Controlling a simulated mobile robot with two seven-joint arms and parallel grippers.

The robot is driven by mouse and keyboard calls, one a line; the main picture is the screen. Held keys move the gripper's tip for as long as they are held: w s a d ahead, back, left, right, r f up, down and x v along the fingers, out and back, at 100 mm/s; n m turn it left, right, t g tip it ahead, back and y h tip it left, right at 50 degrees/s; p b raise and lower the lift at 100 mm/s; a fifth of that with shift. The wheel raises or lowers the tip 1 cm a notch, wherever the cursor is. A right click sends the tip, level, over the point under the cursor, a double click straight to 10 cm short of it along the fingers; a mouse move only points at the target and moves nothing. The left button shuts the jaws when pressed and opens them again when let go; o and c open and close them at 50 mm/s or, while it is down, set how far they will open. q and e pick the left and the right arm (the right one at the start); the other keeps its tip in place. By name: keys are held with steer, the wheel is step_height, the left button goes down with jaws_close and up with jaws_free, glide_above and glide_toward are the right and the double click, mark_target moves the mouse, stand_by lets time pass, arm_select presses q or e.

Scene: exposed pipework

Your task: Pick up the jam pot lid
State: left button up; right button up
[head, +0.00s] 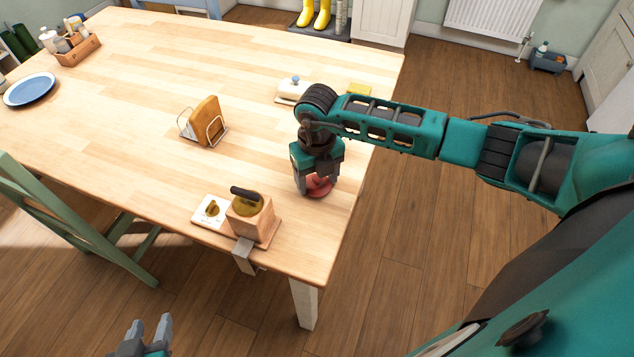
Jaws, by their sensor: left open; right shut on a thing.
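A round red thing (321,187), which I take to be the jam pot lid, shows low between the fingers of my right gripper (316,184), near the table's right edge. My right gripper points down and is shut on it. The fingers cover part of it, and I cannot tell whether it touches the table or what lies under it. My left gripper (150,326) is at the bottom left of the head view, low in front of the table. It is open and empty, its two grey fingers apart.
The wooden table (130,125) holds a wooden block with a dark handle (250,217) near its front corner, a toast rack (205,122), a white dish (292,88), a blue plate (30,90) and a caddy (76,47). A green chair (75,230) stands at left. The mid-table is mostly clear.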

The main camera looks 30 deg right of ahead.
steer(key=c, duration=0.5)
